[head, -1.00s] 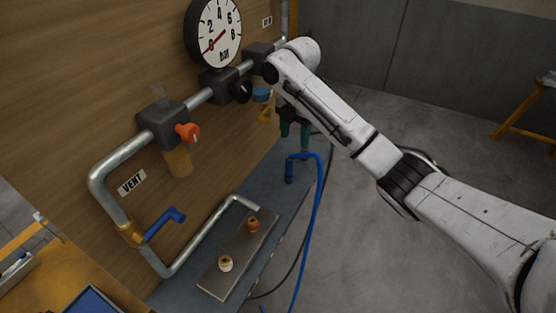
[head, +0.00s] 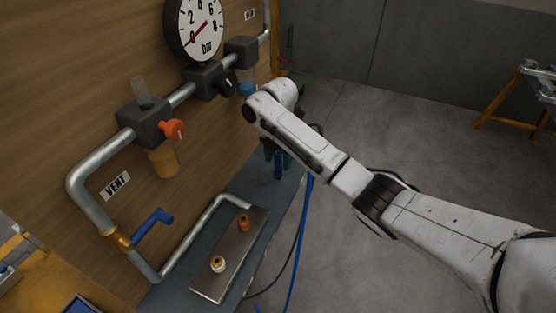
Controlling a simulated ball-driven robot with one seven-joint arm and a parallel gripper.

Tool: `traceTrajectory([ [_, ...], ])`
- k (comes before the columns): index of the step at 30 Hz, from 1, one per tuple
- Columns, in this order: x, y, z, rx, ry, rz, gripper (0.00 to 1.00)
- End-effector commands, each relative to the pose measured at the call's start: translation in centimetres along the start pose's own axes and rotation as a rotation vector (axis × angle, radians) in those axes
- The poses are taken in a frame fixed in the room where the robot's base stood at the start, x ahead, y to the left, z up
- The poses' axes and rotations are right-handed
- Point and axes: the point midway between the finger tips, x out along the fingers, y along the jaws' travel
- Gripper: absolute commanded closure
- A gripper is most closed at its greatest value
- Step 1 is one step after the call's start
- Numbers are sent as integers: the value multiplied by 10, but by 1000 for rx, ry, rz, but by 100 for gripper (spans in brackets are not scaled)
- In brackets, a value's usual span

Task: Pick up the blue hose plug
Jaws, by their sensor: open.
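The blue hose plug (head: 279,168) stands upright near the right edge of the grey bench shelf. Its lower part shows below my gripper, and its top is hidden by the gripper and arm. My gripper (head: 278,156) points down with green fingertips, one on each side of the plug. It is open. I cannot tell whether either fingertip touches the plug. The blue hose (head: 301,235) hangs down past the shelf's right edge toward the floor; its upper bend is hidden behind my arm.
A metal plate (head: 238,252) with an orange-brown fitting (head: 243,222) and a white-and-brown fitting (head: 218,264) lies on the shelf. The wooden panel (head: 60,90) carries pipes, a gauge (head: 197,27), an orange knob (head: 173,129) and a blue-handled valve (head: 153,226). Open floor lies right.

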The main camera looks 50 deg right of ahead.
Motion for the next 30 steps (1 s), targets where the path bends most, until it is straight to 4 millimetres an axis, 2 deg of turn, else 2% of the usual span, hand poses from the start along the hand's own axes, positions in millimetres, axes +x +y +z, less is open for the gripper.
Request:
traceTrajectory([
  [3, 9, 0, 0, 0, 1, -1, 44],
  [10, 11, 0, 0, 0, 0, 0, 44],
  [27, 10, 0, 0, 0, 0, 0, 98],
  [30, 10, 0, 0, 0, 0, 0, 100],
])
